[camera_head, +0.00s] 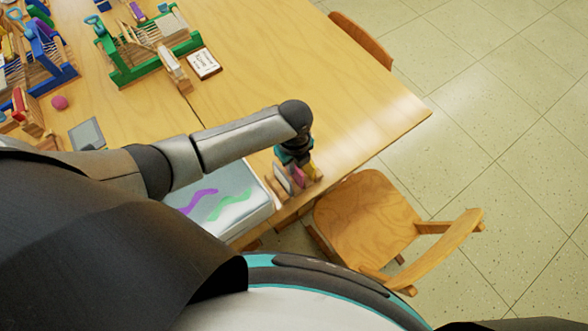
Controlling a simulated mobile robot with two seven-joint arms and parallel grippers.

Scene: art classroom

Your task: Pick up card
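A small white card (204,64) with dark handwriting and a brown edge lies on the wooden table, beside the green loom. My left arm reaches in from the left, and its gripper (296,160) points down at the table's near edge. Just below it is a small wooden holder (281,184) with upright flat pieces, one whitish and one pink; these could be cards. The fingertips are small and partly hidden by the wrist, so I cannot tell whether they are open or touch a piece. My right gripper is not in view.
A pale box (236,190) with purple and green squiggles sits under my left forearm. A green loom (150,48) and a blue loom (42,55) stand at the upper left. A wooden chair (365,215) stands at the near edge. The table's right part is clear.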

